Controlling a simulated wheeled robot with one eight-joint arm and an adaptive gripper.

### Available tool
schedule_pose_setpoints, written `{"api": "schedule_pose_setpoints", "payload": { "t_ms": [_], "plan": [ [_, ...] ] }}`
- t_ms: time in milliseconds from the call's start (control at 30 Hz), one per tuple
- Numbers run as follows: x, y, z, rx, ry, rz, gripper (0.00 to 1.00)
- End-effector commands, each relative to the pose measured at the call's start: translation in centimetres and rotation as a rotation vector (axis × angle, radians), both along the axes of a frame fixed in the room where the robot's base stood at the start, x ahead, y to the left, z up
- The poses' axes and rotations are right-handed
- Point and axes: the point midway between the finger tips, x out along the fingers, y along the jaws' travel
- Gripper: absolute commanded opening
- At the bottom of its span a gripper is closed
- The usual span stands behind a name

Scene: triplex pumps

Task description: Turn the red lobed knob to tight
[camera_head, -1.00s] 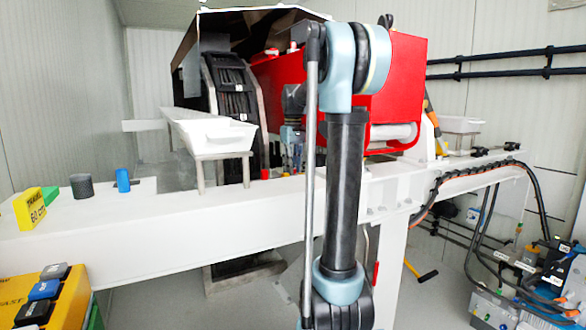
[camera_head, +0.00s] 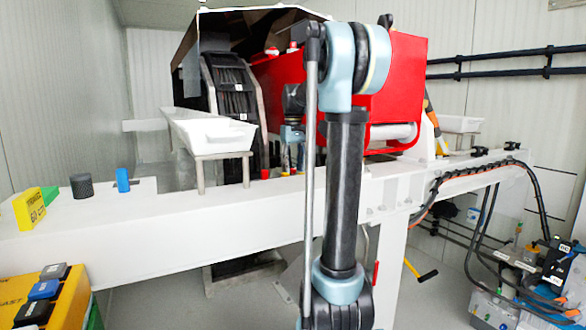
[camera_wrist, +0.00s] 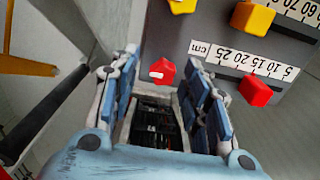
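A red lobed knob (camera_wrist: 162,71) with a small pale mark on it shows in the wrist view, at the edge of a grey panel. My gripper (camera_wrist: 161,82) is open, with one blue-padded finger to the left of this knob and one to the right. Clear gaps show between knob and fingers, and I cannot tell how far the tips reach along it. In the head view my gripper (camera_head: 291,134) is small and partly hidden behind my arm, above the white beam.
A second red knob (camera_wrist: 255,90) sits on a cm scale right of the fingers. Yellow knobs (camera_wrist: 252,17) are farther up the panel. In the head view, a white tray (camera_head: 225,134) stands left of the gripper and a red housing (camera_head: 400,85) right.

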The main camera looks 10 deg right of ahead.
Motion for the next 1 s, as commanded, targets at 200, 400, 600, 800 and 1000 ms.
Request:
{"api": "schedule_pose_setpoints", "payload": {
  "t_ms": [200, 400, 600, 800, 1000],
  "plan": [
    [0.0, 0.0, 0.5, 0.001, 0.000, 0.001, 0.43],
    [0.0, 0.1, 3.1, 0.001, 0.000, 0.001, 0.43],
    [0.1, 0.0, 7.0, 0.001, 0.001, 0.000, 0.43],
    [0.2, 0.0, 10.1, 0.001, 0.001, 0.000, 0.43],
    [0.2, 0.0, 11.6, 0.000, 0.001, 0.000, 0.43]
  ]
}}
